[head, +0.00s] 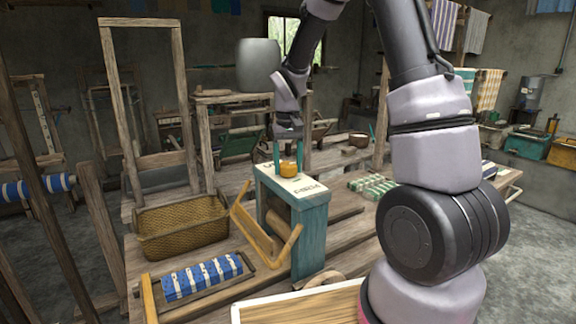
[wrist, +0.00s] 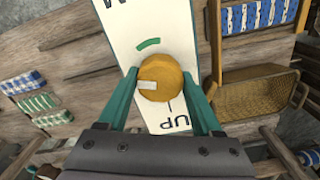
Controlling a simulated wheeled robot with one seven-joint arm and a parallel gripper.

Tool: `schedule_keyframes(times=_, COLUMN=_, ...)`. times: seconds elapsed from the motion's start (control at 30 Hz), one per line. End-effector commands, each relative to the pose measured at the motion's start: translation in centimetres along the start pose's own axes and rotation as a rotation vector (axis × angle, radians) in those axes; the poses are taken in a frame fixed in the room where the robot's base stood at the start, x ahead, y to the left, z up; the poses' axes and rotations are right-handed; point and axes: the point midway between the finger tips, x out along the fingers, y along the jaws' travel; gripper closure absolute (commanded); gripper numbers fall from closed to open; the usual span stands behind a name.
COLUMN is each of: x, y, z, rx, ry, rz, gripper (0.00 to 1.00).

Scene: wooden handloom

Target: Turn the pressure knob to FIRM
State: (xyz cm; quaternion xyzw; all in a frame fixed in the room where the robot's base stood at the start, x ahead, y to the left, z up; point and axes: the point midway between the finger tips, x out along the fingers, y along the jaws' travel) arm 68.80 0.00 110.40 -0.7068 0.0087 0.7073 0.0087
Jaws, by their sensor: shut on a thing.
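The pressure knob (head: 288,169) is a round yellow-orange knob on the white top plate (head: 306,188) of a teal box (head: 310,240). The knob also shows in the wrist view (wrist: 165,72), where its pale pointer mark points left. A green arc (wrist: 148,44) is printed on the plate just above the knob. Dark letters show at both ends of the plate, partly cut off or hidden, so I cannot read FIRM clearly. My gripper (head: 288,163) comes down from above, its two teal fingers shut on the knob's opposite sides.
A woven basket (head: 180,232) and a blue-and-white patterned roll (head: 202,277) lie left of the box. A wooden bail (head: 262,240) sticks out from the box's front left. Green-and-white folded cloths (head: 372,186) lie to the right. A wooden tray (head: 300,305) is in front.

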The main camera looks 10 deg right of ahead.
Motion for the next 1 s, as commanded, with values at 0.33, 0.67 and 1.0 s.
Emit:
schedule_keyframes(times=0.33, x=-0.12, y=-0.08, z=-0.11, rx=0.326, ry=0.004, rz=-0.001, gripper=0.89)
schedule_keyframes(times=0.67, x=-0.12, y=-0.07, z=-0.12, rx=0.636, ry=0.004, rz=-0.002, gripper=0.89)
schedule_keyframes(times=1.0, x=-0.13, y=-0.03, z=-0.14, rx=0.891, ry=0.004, rz=-0.003, gripper=0.89)
